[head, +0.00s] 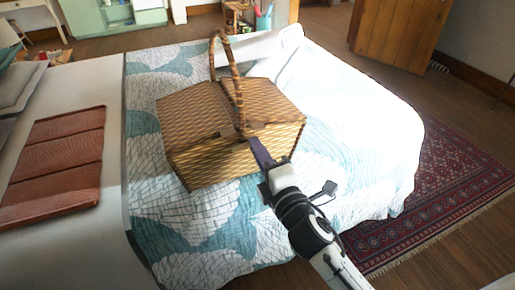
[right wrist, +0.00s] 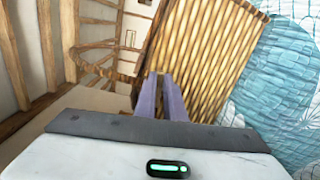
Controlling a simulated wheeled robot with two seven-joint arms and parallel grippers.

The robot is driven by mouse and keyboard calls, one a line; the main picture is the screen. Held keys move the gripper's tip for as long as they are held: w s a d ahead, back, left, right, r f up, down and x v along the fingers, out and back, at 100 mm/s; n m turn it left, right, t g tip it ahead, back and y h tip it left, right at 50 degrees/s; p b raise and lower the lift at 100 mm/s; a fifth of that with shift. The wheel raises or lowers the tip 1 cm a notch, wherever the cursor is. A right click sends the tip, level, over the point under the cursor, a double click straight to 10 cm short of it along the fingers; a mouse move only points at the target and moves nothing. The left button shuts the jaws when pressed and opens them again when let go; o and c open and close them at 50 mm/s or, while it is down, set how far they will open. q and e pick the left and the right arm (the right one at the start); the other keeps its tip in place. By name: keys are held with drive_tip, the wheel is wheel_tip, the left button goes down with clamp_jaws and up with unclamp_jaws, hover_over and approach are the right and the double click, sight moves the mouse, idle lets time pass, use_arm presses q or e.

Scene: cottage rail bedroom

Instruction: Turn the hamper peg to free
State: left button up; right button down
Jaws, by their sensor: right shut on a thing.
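A wicker hamper (head: 210,158) with a tall hoop handle (head: 232,75) stands on the bed. Its lid halves look closed. My right gripper (head: 257,146) reaches to the hamper's front, just below the handle's foot, where the front strap and peg area is. In the right wrist view the two purple fingers (right wrist: 161,92) are close together against the wicker front (right wrist: 215,60). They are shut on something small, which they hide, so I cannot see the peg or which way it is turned. My left gripper is not in view.
The bed (head: 190,238) has a teal and white patterned quilt. A red patterned rug (head: 455,185) lies on the floor at right.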

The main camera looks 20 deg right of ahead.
drive_tip(key=shift+f+m, duration=0.15)
drive_tip(key=shift+m, duration=0.45)
drive_tip(key=c, duration=1.8)
unclamp_jaws()
drive_tip(key=shift+c, duration=0.2)
drive_tip(key=s, duration=1)
drive_tip(key=shift+s+d+b, duration=0.15)
drive_tip(key=shift+s+b, duration=0.05)
drive_tip(key=shift+b, duration=0.2)
drive_tip(key=shift+f, duration=0.1)
